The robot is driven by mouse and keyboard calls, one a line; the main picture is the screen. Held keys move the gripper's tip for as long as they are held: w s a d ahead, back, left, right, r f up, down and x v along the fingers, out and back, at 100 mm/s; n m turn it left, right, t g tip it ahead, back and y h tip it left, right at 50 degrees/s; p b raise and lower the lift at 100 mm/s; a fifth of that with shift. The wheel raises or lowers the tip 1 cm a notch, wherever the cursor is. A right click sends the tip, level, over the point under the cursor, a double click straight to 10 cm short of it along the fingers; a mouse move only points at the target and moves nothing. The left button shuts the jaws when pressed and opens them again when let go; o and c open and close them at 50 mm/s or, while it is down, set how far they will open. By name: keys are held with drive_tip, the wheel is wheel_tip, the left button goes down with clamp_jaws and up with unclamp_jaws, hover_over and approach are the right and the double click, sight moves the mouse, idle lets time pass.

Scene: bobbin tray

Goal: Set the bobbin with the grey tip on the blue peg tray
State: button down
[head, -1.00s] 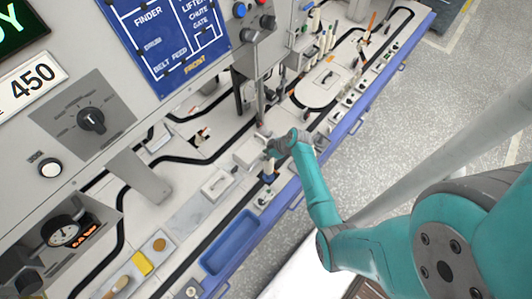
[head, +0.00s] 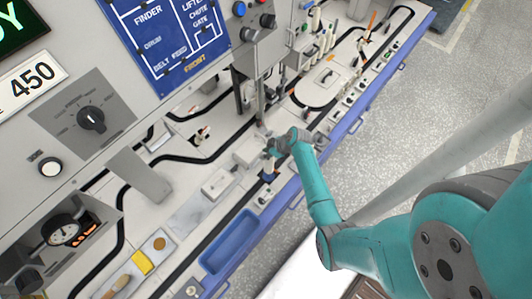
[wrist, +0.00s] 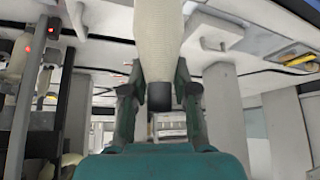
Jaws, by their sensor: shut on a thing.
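My gripper (wrist: 160,88) is shut on a cream bobbin (wrist: 159,38) in the wrist view. The bobbin stands between the two fingers, its upper part cut off by the frame. Its lower end is a dark grey or black tip (wrist: 161,98). In the head view my gripper (head: 272,148) is over the front part of the white bench, and the held bobbin is too small to make out clearly. A shallow blue tray (head: 230,243) lies at the bench's front edge, to the lower left of the gripper. I cannot make out pegs in it.
A white block with a handle (head: 217,184) stands left of the gripper. A yellow block (head: 142,262) lies at the lower left. Several upright bobbins (head: 322,42) stand at the back right. A machine panel overhangs the bench; a black track runs along it.

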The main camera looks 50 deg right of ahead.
drive_tip(key=shift+f, duration=0.5)
idle(0.3)
drive_tip(key=c, duration=1.2)
unclamp_jaws()
drive_tip(key=v, duration=1.1)
